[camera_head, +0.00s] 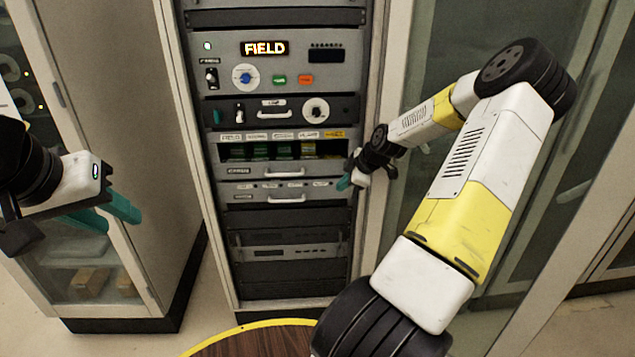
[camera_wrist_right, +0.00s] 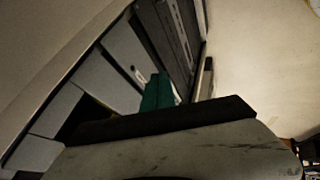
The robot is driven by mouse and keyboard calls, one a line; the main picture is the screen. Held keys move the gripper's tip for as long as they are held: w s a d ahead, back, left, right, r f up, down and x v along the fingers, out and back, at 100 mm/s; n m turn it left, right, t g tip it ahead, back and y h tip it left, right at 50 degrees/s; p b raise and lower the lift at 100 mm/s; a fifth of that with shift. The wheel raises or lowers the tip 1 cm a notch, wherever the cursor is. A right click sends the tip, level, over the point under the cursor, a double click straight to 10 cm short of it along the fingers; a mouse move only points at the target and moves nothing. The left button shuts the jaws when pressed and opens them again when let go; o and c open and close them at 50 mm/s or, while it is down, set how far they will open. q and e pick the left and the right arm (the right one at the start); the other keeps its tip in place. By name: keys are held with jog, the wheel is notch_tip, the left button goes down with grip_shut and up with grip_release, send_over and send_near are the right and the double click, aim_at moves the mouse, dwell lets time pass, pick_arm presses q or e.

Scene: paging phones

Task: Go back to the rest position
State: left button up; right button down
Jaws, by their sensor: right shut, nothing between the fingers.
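My right gripper (camera_head: 345,183) is at the right edge of the equipment rack (camera_head: 172,90), in front of the lower drawer panel, with its teal fingers pointing left. In the right wrist view its teal fingers (camera_wrist_right: 158,92) are together with nothing between them, close to grey rack panels. My left gripper (camera_head: 122,208) is at the left of the head view, away from the rack, with teal fingers pointing right.
The rack has a lit FIELD display (camera_head: 264,48), a blue knob (camera_head: 243,75), green (camera_head: 279,79) and orange (camera_head: 306,79) buttons, and drawers with handles. Glass-door cabinets stand on both sides. A round wooden top with yellow rim (camera_head: 240,331) is at the bottom.

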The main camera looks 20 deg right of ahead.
jog(key=s+a+r+m+g+h, duration=0.25)
jog(key=s+a+r+m, duration=0.25)
jog(key=s+a+r, duration=1)
jog(key=s+a+r+m+t+y, duration=0.1)
jog(key=s+a+r+m, duration=0.2)
jog(key=s, duration=0.4)
jog(key=s+a+r+m+t+y, duration=0.1)
jog(key=s+a+r+m, duration=0.3)
jog(key=s, duration=0.4)
notch_tip(320, 180, up, 2)
jog(key=shift+s+a+r+m, duration=0.15)
jog(key=shift+s+m, duration=0.1)
jog(key=shift+m, duration=0.25)
